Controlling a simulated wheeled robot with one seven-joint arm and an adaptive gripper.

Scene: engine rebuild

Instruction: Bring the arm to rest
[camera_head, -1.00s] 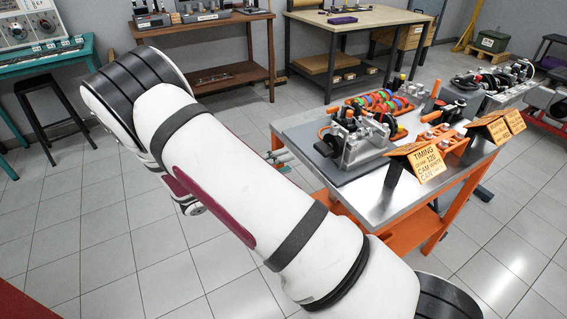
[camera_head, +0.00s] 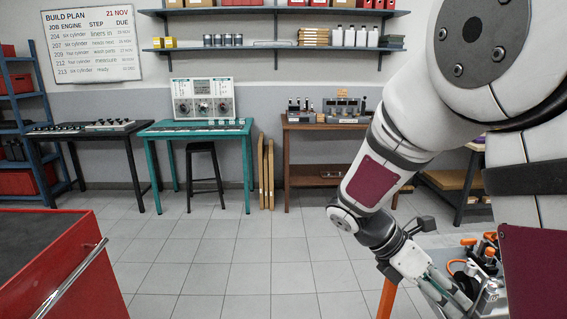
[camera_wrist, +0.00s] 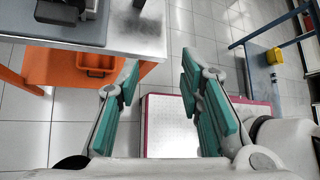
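My arm is raised and bent at the right of the head view, with its forearm sloping down to my gripper (camera_head: 448,292). The gripper hangs by the near edge of the engine bench, and the arm partly hides the bench and its parts. In the wrist view my gripper (camera_wrist: 160,72) has its two teal-padded fingers spread apart. Nothing is between them; tiled floor shows through the gap. The steel bench top (camera_wrist: 140,32) is at the upper left of that view, beside the left finger.
An orange lower shelf (camera_wrist: 60,68) with a bin sits under the bench top. A red cabinet (camera_head: 40,245) stands at lower left. A teal bench (camera_head: 195,128), a black stool (camera_head: 203,148) and a brown bench (camera_head: 330,127) line the back. The middle floor is clear.

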